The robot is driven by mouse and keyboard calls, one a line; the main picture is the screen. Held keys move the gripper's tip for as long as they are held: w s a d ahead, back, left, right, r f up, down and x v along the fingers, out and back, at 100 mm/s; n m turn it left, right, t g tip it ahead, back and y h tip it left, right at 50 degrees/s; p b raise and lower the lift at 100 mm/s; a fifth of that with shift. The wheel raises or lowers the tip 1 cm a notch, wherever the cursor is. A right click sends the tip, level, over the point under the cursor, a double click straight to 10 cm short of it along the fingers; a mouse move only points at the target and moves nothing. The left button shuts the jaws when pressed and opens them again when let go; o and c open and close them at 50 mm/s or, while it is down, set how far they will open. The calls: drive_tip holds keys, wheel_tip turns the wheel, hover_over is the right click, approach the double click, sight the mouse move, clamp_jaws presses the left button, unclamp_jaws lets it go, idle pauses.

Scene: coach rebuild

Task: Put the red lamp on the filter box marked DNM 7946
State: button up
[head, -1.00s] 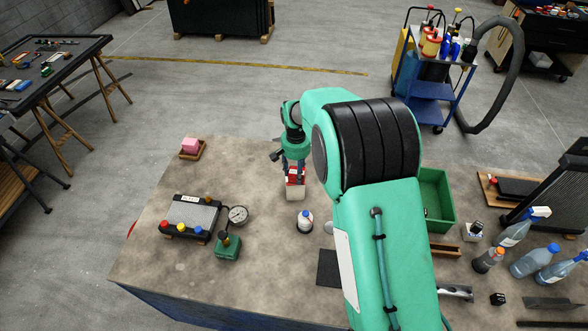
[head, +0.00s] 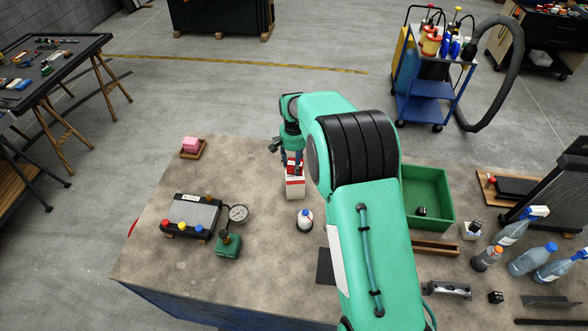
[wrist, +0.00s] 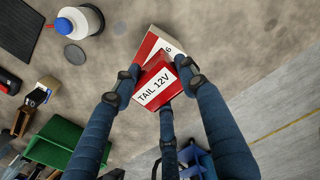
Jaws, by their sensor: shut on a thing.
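My gripper (head: 290,161) is shut on the red lamp (head: 291,168), a small red block. In the wrist view the lamp (wrist: 157,90) sits between the fingers (wrist: 158,80), and its white label reads TAIL 12V. A red and white filter box (head: 295,187) stands on the bench directly below the lamp. In the wrist view the box (wrist: 158,42) shows partly behind the lamp; only a 6 of its marking is legible. The lamp overlaps the box in both views. I cannot tell whether they touch.
A white bottle with a blue cap (head: 305,219) stands just in front of the box. A gauge (head: 238,213) and a black-framed unit (head: 193,215) lie front left. A green bin (head: 430,205) stands right.

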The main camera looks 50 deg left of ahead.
drive_tip(key=shift+f+p, duration=0.45)
drive_tip(key=shift+f, duration=1.15)
drive_tip(key=shift+f, duration=0.15)
drive_tip(key=o, duration=1.3)
drive_tip(key=shift+r+b, duration=1.15)
drive_tip(key=shift+r, duration=5)
